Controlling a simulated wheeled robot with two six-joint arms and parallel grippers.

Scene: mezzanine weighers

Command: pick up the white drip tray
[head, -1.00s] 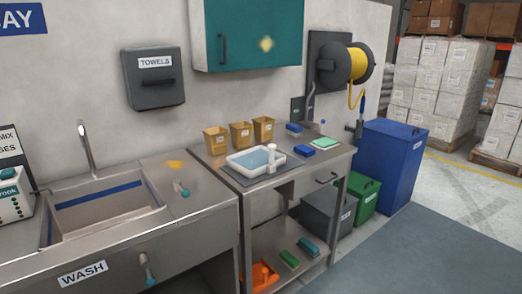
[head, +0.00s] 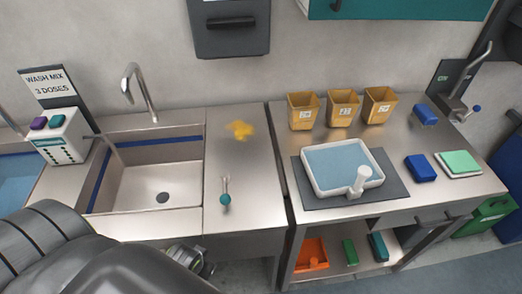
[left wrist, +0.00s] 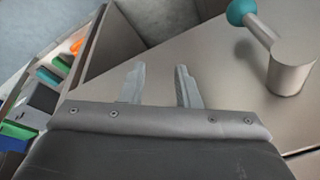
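The white drip tray (head: 331,192) sits on a dark grey mat (head: 392,188) on the steel table, right of the sink unit. Light blue liquid or lining fills it, and a white upright fitting (head: 361,180) stands at its front right corner. My left gripper (head: 192,258) is low in front of the sink unit, well left of the tray and apart from it. In the left wrist view, its two fingers (left wrist: 160,86) are apart with nothing between them. The tray cannot be made out there. My right gripper is not in view.
Three tan bins (head: 342,108) stand behind the tray. A blue block (head: 420,168) and a green-topped pad (head: 458,164) lie to its right. A teal-knobbed lever (head: 225,198) stands on the sink unit. An orange item (head: 312,255) is on the shelf below.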

